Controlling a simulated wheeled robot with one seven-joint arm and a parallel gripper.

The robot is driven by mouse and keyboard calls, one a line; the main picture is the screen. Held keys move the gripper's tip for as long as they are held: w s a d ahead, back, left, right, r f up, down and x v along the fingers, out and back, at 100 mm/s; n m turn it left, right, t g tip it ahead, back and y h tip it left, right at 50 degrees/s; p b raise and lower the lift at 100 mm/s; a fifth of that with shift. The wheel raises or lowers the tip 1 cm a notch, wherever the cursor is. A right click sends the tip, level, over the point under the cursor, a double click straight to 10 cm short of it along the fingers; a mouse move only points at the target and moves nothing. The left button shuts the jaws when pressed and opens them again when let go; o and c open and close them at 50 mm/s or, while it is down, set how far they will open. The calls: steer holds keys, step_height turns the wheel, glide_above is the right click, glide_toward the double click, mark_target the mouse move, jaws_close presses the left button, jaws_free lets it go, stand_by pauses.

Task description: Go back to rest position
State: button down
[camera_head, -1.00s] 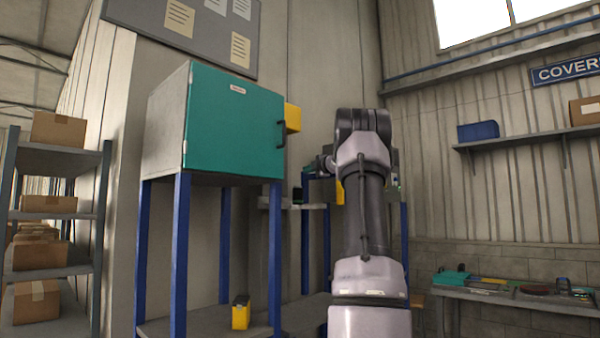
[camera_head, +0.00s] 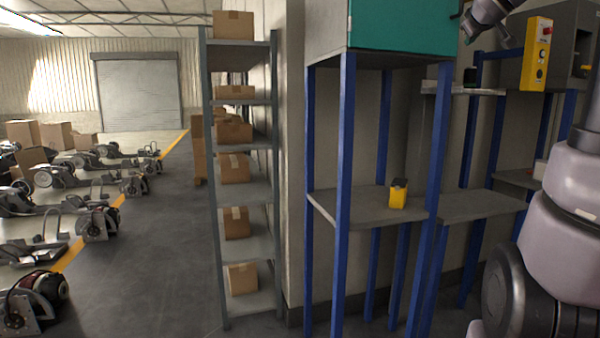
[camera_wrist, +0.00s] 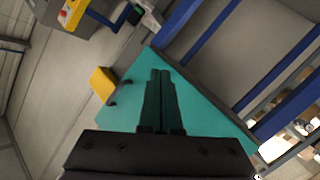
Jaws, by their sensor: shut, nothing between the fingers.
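My gripper (camera_wrist: 160,76) shows in the wrist view with its two dark fingers together and nothing between them. Behind it in that view is the teal door (camera_wrist: 200,115) of a cabinet, with a dark handle and a yellow block (camera_wrist: 103,83) at its edge. In the head view my arm stands at the right edge, and the teal cabinet (camera_head: 400,25) is cut off by the top edge. The door looks shut. My fingertips are not clearly visible in the head view.
A yellow-and-black object (camera_head: 398,194) sits on the lower shelf (camera_head: 350,208) between blue posts. A yellow button box (camera_head: 537,54) hangs at the right. A grey rack (camera_head: 243,190) holds cartons. Open floor (camera_head: 165,240) lies left, beside rows of chassis parts (camera_head: 98,222).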

steer(key=s+a+f+m+g+y, duration=0.3)
steer(key=s+a+f+g+y, duration=0.1)
steer(key=s+a+f, duration=0.6)
steer(key=s+a+f+m+g+y, duration=0.3)
steer(key=s+a+f, duration=0.8)
steer(key=s+f, duration=0.4)
steer(key=shift+s+a+m+g+y, duration=0.25)
steer(key=shift+s+m+g+y, duration=0.15)
steer(key=shift+s, duration=0.85)
